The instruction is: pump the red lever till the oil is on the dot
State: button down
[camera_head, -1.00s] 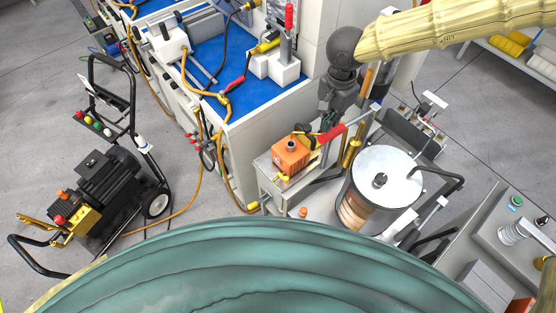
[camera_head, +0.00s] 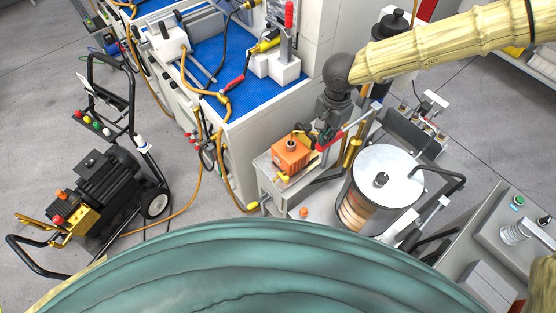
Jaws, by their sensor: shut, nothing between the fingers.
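The red lever (camera_head: 325,138) is at the orange pump box (camera_head: 291,153) on a small grey stand, right of centre in the head view. My gripper (camera_head: 329,127) is at the lever from above and hides part of it. The gripper is shut with nothing held between its fingers. I cannot tell whether it touches the lever. A metal-topped cylinder (camera_head: 385,172) stands to the right, with an orange-brown band low on its side. I cannot make out an oil level or a dot.
A white bench with a blue mat (camera_head: 213,70) stands behind and left of the pump. A yellow-black wheeled machine (camera_head: 105,185) is at the left. A grey control panel (camera_head: 510,235) is at the lower right.

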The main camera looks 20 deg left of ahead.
jog(key=shift+f+b, duration=0.55)
jog(key=shift+f, duration=2.55)
notch_tip(320, 180, up, 3)
jog(key=shift+p, duration=1.25)
jog(key=shift+r, duration=5.1)
jog(key=shift+f, duration=0.15)
jog(key=shift+f+b, duration=1.25)
jog(key=shift+f, duration=5.2)
jog(key=shift+r+p, duration=1.2)
jog(key=shift+r, duration=5.45)
